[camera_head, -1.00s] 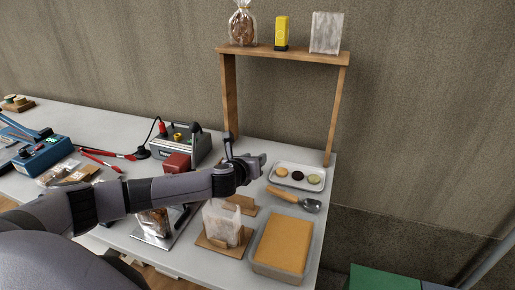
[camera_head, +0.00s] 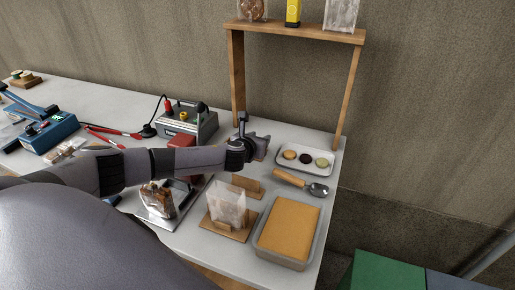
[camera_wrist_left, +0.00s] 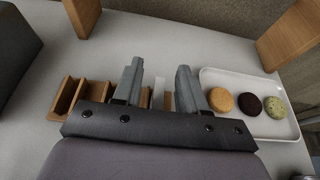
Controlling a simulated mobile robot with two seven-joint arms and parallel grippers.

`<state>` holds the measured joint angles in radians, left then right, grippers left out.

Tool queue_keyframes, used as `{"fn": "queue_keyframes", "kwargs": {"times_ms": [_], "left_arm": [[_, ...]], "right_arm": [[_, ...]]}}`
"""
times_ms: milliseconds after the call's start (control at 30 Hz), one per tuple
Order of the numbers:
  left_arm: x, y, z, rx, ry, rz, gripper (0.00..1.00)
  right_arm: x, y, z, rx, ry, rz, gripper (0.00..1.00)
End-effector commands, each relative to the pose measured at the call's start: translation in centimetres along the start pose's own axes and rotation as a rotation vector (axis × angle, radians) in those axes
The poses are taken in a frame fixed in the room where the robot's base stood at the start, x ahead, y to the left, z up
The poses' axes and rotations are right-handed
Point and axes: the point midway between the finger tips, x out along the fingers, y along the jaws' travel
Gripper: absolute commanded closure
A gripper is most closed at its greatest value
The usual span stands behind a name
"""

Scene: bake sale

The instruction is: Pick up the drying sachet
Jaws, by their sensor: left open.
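My left gripper (camera_head: 258,146) is in the head view, over the table just left of the cookie tray. In the left wrist view its two fingers (camera_wrist_left: 158,72) stand apart, pointing away over the table. A narrow whitish strip (camera_wrist_left: 159,93) shows between the fingers, beside small brown wooden pieces; it may be the drying sachet, but too little of it shows to tell. I cannot make out the sachet for sure in the head view, where the gripper and arm cover that spot. My right gripper is not in view.
A white tray (camera_head: 322,171) with three cookies lies right of the gripper. A scoop (camera_head: 300,182), a pan (camera_head: 290,232) and a clear bag on a wooden stand (camera_head: 228,204) are nearer. A wooden shelf (camera_head: 300,32) rises behind. A grey device (camera_head: 186,124) stands left.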

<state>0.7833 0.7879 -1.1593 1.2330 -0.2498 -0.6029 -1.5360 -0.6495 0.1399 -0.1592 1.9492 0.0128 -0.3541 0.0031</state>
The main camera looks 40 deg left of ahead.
Motion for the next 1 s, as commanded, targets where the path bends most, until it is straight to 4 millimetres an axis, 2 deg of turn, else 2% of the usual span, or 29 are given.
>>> {"fn": "queue_keyframes", "kwargs": {"times_ms": [200, 567, 600, 667, 700, 733, 1000], "left_arm": [[1.9, 0.0, -0.1, -0.001, 0.000, 0.000, 0.58], [2.4, 0.0, 0.0, 0.000, 0.001, 0.000, 0.58], [2.4, 0.0, 0.0, 0.000, 0.000, 0.000, 0.62], [2.4, 0.0, -0.1, 0.000, 0.001, 0.000, 0.81], [2.4, 0.0, 0.0, 0.000, 0.000, 0.000, 0.94], [2.4, 0.0, -0.1, 0.000, 0.000, 0.000, 1.00], [2.4, 0.0, -0.1, -0.001, 0.000, 0.001, 1.00]], "right_arm": [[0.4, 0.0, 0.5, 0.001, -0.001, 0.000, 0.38], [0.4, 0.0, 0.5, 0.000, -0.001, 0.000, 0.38], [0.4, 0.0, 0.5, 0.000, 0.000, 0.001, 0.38], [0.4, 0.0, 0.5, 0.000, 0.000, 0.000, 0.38], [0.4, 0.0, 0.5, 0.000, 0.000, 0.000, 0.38], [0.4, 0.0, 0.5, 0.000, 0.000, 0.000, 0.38], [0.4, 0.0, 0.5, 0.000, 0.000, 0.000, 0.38]]}}
